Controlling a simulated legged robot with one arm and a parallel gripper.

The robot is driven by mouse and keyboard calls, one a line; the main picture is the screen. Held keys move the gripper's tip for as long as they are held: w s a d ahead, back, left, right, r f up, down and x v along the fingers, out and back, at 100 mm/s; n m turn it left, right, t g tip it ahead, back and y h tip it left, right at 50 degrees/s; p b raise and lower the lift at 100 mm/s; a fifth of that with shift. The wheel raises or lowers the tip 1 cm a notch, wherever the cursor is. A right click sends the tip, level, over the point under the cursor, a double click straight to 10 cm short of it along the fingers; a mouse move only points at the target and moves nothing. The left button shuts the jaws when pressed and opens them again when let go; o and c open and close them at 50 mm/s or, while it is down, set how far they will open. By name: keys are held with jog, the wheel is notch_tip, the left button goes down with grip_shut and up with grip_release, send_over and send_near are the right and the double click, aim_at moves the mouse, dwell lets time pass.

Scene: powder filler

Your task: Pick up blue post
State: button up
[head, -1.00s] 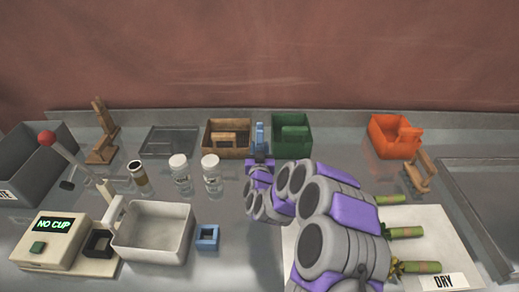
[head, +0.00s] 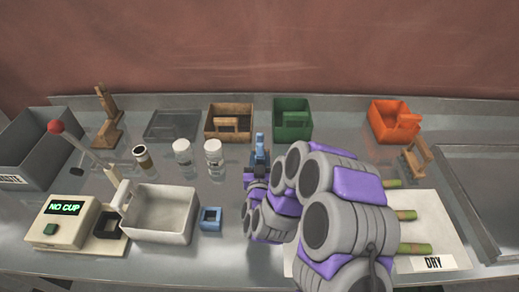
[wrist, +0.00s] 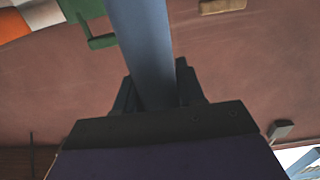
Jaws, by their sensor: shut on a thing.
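The blue post (head: 260,145) stands up from my gripper in the head view, in front of the gap between the brown and green bins. In the wrist view the blue post (wrist: 145,45) is a long grey-blue bar running up between the dark jaws. My gripper (wrist: 156,88) is shut on it. In the head view my purple and grey arm hides most of my gripper (head: 257,168) and the lower end of the post.
Brown (head: 229,108), green (head: 292,105) and orange (head: 380,107) bins stand along the back. A white tub (head: 158,240), a small blue square holder (head: 210,226) and a NO CUP machine (head: 68,205) are at left. The DRY mat (head: 433,264) is at right.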

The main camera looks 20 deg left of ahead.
aim_at(260, 163)
jog(key=shift+s+d+r+p, duration=0.15)
jog(key=shift+s+p, duration=0.55)
jog(key=shift+p, duration=1.55)
jog(key=shift+s+r+p, duration=0.2)
jog(key=shift+s+p, duration=0.1)
jog(key=shift+p, duration=0.5)
jog(key=shift+s, duration=0.1)
